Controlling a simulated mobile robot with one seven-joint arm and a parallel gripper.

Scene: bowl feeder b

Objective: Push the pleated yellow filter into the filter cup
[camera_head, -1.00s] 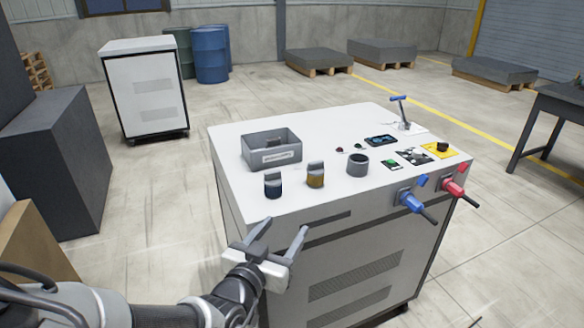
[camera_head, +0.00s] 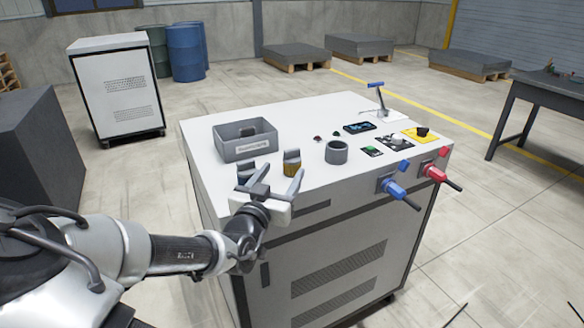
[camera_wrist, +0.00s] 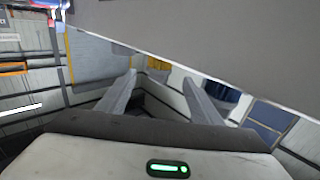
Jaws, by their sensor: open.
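The yellow filter (camera_head: 292,168) stands upright near the front edge of the white cabinet top, with a grey upper part. The grey round cup (camera_head: 336,152) is to its right, apart from it; its inside looks dark. My gripper (camera_head: 277,180) is open, in front of the cabinet's front edge and close to the filter in the picture. It hides part of a dark filter-like piece (camera_head: 246,170) to the left. In the wrist view my two fingers (camera_wrist: 160,95) are spread with nothing between them.
A grey labelled bin (camera_head: 240,152) stands at the back left of the top. Red and green buttons, a dark panel (camera_head: 359,127), a lever (camera_head: 378,100) and a yellow switch plate (camera_head: 424,135) are at the right. Blue (camera_head: 395,188) and red (camera_head: 434,172) handles stick out in front.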

